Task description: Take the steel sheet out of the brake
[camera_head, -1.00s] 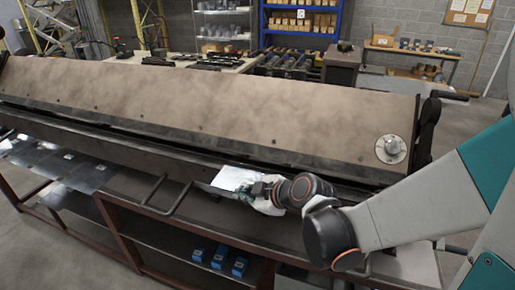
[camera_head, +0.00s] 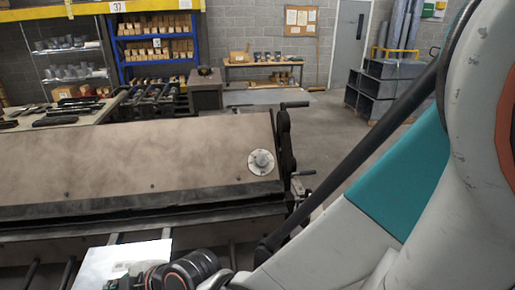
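The steel sheet (camera_head: 122,264) is a bright, flat, pale piece at the lower left, in front of the brake's lower edge. My gripper (camera_head: 128,283) is at the sheet's lower right edge and appears shut on it; the fingertips are small and partly cut off by the bottom of the picture. The brake (camera_head: 150,160) is a long machine with a brown, stained front plate and a dark clamping edge. The sheet's far edge lies close to the brake's front, and I cannot tell whether they touch.
A workbench with tools (camera_head: 70,110), blue shelving (camera_head: 155,45) and stacked ducts (camera_head: 385,90) stand behind. Open floor lies right of the brake.

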